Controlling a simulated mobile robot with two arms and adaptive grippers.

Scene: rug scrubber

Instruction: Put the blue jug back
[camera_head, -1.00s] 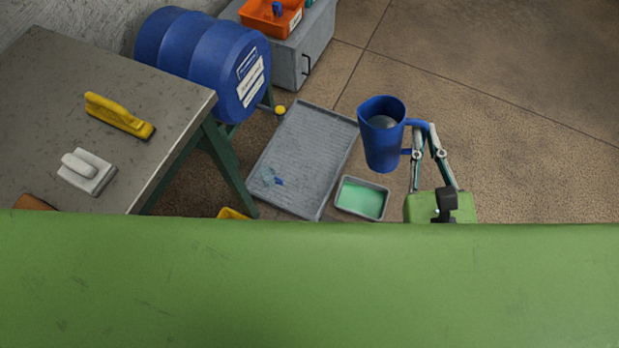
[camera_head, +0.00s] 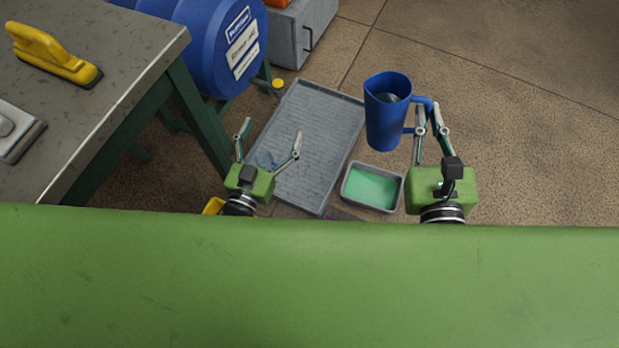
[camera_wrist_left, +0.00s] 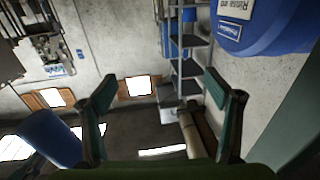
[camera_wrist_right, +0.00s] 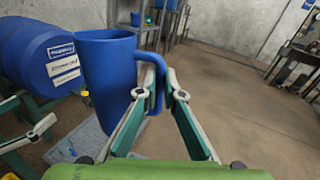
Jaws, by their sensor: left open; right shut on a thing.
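The blue jug (camera_head: 386,112) is upright in the head view, held above the floor by its handle. My right gripper (camera_head: 430,112) is shut on the handle, on the jug's right side. The jug (camera_wrist_right: 105,80) and its handle between my right fingers (camera_wrist_right: 160,88) also show in the right wrist view. Some pale content shows inside the jug. My left gripper (camera_head: 270,140) is open and empty, above the left part of the grey ribbed tray. In the left wrist view its fingers (camera_wrist_left: 160,115) are spread with nothing between them.
The grey ribbed tray (camera_head: 318,130) lies on the floor, with a small basin of green liquid (camera_head: 372,188) right of it. A blue drum (camera_head: 215,45) lies on a green stand. A worktable (camera_head: 110,50) holds a yellow-handled brush (camera_head: 50,52). Floor at right is clear.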

